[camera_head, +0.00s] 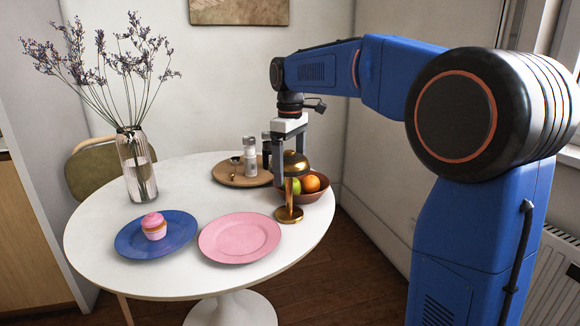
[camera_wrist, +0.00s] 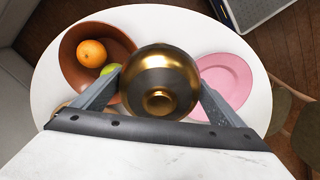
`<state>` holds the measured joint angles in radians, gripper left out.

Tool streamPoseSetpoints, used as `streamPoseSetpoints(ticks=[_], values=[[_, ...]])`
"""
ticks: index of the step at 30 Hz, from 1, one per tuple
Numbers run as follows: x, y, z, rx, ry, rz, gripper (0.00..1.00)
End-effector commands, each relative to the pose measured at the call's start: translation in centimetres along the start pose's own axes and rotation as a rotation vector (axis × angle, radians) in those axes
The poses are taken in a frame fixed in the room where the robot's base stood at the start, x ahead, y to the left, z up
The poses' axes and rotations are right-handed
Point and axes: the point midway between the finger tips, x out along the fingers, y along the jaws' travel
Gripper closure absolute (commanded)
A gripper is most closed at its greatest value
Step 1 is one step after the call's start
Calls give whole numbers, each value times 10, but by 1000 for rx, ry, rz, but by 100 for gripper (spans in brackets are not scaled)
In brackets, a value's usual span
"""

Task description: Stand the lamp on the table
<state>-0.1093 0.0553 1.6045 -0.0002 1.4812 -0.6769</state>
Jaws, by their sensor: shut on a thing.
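The lamp (camera_head: 290,190) is gold, with a domed shade, a thin stem and a round base. It is upright at the right side of the white round table (camera_head: 110,210). Its base looks to be at the tabletop, but I cannot tell whether it touches or hangs just above. My gripper (camera_head: 290,165) comes down from above and is shut on the lamp's shade, one finger on each side. In the wrist view, the shade (camera_wrist: 160,70) fills the space between the fingers and hides the stem and base.
A brown bowl (camera_head: 318,196) with fruit stands just behind the lamp. A pink plate (camera_head: 240,238) lies to its left, then a blue plate (camera_head: 130,243) with a cupcake (camera_head: 154,226). A wooden tray (camera_head: 228,176) with shakers and a vase (camera_head: 137,165) stand farther back.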

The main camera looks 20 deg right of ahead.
Motion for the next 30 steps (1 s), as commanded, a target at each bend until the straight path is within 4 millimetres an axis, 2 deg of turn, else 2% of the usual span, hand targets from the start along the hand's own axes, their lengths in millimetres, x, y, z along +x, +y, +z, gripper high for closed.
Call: streamPoseSetpoints(ticks=[9,13,30], values=[[-1,0,0,0,0,0,0],[-9,0,0,0,1,1,0],[-107,0,0,0,1,1,0]])
